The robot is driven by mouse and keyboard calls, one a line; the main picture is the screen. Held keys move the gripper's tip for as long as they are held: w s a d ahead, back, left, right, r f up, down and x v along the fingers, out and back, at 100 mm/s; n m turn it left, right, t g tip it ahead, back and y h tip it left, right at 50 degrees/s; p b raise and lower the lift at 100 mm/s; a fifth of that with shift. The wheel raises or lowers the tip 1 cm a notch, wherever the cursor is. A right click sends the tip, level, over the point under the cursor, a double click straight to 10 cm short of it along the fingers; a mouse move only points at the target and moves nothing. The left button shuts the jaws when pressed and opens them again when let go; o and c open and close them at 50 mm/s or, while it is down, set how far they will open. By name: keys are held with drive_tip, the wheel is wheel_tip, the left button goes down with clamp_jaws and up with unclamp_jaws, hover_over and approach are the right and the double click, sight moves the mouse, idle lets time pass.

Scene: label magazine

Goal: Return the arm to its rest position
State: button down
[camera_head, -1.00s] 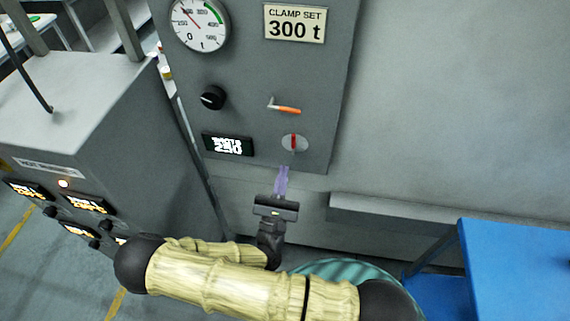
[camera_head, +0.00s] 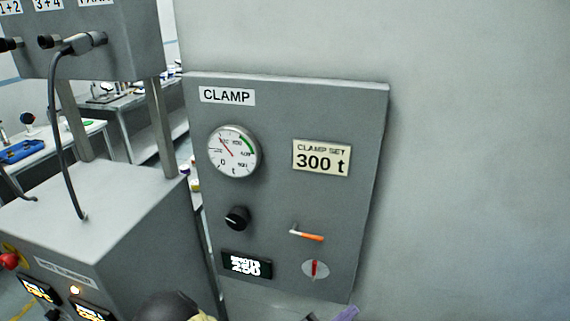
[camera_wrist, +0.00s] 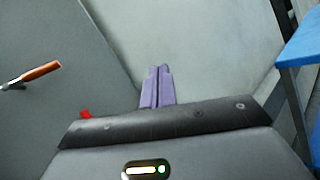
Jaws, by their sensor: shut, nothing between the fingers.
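My gripper (camera_wrist: 157,88) shows in the wrist view with its two purple fingers side by side, shut and empty. In the head view only a purple finger piece of it (camera_head: 347,313) shows at the bottom edge, below the clamp panel. A dark joint of my arm shows at the bottom edge, left of the panel's lower part. The rest of my arm is out of the head view.
The grey clamp panel (camera_head: 275,195) carries a gauge (camera_head: 234,151), a black knob (camera_head: 237,218), an orange-handled lever (camera_head: 307,235) and a red-marked round switch (camera_head: 315,269). The lever also shows in the wrist view (camera_wrist: 38,73). A grey cabinet (camera_head: 110,225) stands left. A blue table (camera_wrist: 303,42) is right in the wrist view.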

drive_tip(key=s+d+f+m+g+y, duration=0.3)
drive_tip(key=s+d+m+g+y, duration=0.2)
drive_tip(key=s+m+g+y, duration=0.85)
drive_tip(key=w+a+r+m+t+y, duration=0.3)
drive_tip(key=w+r+m+t+y, duration=0.1)
drive_tip(key=w+r, duration=0.4)
drive_tip(key=w+m+y, duration=0.1)
drive_tip(key=m, duration=0.1)
drive_tip(key=shift+w+a+r+m, duration=0.3)
drive_tip(key=shift+a+r+m, duration=0.05)
